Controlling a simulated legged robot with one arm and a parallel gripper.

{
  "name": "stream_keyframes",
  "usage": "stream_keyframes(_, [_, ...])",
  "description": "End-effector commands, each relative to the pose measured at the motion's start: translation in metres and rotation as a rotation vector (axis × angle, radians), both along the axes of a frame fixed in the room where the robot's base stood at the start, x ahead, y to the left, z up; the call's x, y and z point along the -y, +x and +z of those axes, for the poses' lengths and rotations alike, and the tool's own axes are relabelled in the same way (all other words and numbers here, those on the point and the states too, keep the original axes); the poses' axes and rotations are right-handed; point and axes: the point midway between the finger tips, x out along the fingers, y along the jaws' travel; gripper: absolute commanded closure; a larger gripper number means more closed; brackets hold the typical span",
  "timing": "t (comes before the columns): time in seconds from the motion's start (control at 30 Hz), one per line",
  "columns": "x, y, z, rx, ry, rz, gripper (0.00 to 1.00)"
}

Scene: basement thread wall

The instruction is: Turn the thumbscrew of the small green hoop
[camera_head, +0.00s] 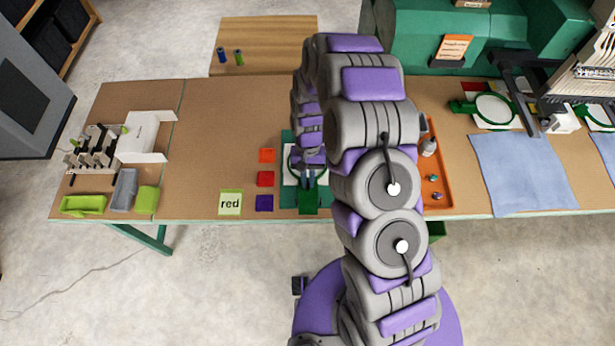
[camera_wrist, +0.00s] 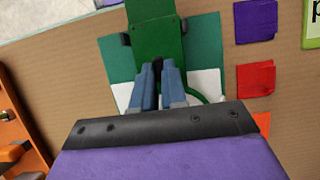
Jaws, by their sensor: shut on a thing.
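The small green hoop (camera_head: 291,162) lies with white cloth on a dark green mat (camera_head: 285,195) at the table's front edge, largely covered by my arm. In the wrist view a piece of the hoop's curve (camera_wrist: 213,97) shows right of my fingers. A green block (camera_wrist: 158,38) stands at the hoop's edge. The thumbscrew itself is hidden between the fingertips. In the head view my gripper (camera_head: 308,178) is over the mat.
Orange (camera_head: 266,155), red (camera_head: 265,179) and purple (camera_head: 264,203) squares lie left of the mat, beside a "red" card (camera_head: 230,203). An orange tray (camera_head: 436,190) with small items is close on the right. The table left of the squares is mostly clear.

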Motion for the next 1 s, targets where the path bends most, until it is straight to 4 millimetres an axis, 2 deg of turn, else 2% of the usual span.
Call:
stream_keyframes(0.03, [0.0, -0.001, 0.0, -0.001, 0.0, 0.0, 1.0])
stream_keyframes(0.07, [0.0, -0.001, 0.0, -0.002, 0.0, 0.001, 0.85])
stream_keyframes(0.3, [0.0, 0.0, 0.0, -0.001, 0.0, 0.001, 0.62])
stream_keyframes(0.67, [0.0, 0.003, 0.006, 0.001, 0.0, 0.001, 0.62])
stream_keyframes(0.77, [0.0, 0.009, 0.018, 0.005, 0.001, 0.001, 0.62])
stream_keyframes(1.0, [0.001, 0.029, 0.066, 0.005, 0.0, 0.002, 0.62])
